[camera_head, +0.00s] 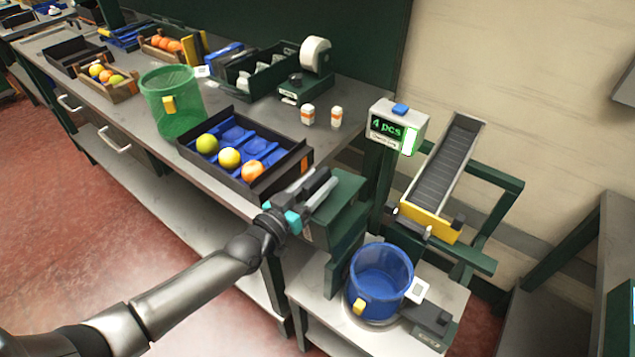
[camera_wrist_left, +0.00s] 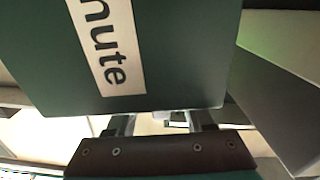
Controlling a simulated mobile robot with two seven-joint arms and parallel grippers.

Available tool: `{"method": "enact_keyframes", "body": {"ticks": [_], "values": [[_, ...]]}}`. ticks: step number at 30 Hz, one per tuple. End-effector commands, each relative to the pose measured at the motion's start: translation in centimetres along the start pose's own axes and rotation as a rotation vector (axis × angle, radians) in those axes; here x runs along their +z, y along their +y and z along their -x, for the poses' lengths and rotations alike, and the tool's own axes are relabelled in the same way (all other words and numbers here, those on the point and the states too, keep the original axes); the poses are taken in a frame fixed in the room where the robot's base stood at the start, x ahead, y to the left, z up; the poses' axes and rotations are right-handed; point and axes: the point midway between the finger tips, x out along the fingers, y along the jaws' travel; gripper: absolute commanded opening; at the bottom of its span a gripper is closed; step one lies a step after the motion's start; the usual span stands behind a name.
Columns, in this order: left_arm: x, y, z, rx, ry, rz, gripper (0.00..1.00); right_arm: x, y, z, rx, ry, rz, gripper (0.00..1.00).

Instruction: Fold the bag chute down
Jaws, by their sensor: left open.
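A dark green panel with a white label, its visible letters reading like "hute", fills the upper part of the left wrist view (camera_wrist_left: 170,55). It appears to be the bag chute (camera_head: 345,196), standing at the bench's front right corner in the head view. My left gripper (camera_head: 318,190) is open at this panel. In the left wrist view its fingertips (camera_wrist_left: 163,122) show at the panel's lower edge, partly hidden behind it. I cannot tell whether they touch it. My right gripper is not in view.
A blue bin (camera_head: 380,285) stands on a low stand below the panel. A ribbed ramp with a yellow end (camera_head: 430,223) is to the right. A display reading "4 pcs" (camera_head: 388,128) stands behind. A black tray (camera_head: 215,168) with fruit and a green basket (camera_head: 172,105) are on the bench.

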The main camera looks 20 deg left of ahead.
Motion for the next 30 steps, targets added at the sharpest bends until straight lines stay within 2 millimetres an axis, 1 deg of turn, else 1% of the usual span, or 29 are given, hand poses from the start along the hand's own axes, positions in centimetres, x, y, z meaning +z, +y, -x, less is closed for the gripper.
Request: {"method": "enact_keyframes", "body": {"ticks": [8,11,22,23,30], "values": [[-0.02,0.00,-0.14,0.000,0.000,0.000,0.53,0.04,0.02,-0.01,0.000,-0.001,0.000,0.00],[-0.02,-0.01,-0.13,0.000,0.000,0.000,0.43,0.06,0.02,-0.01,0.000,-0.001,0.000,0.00],[-0.02,-0.02,-0.11,0.000,0.000,-0.001,0.02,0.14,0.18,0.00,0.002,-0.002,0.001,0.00],[-0.03,-0.02,-0.11,0.000,0.000,-0.001,0.00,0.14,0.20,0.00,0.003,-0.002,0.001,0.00],[-0.02,-0.02,-0.10,0.000,0.000,-0.001,0.00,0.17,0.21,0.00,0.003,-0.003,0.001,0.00]]}}
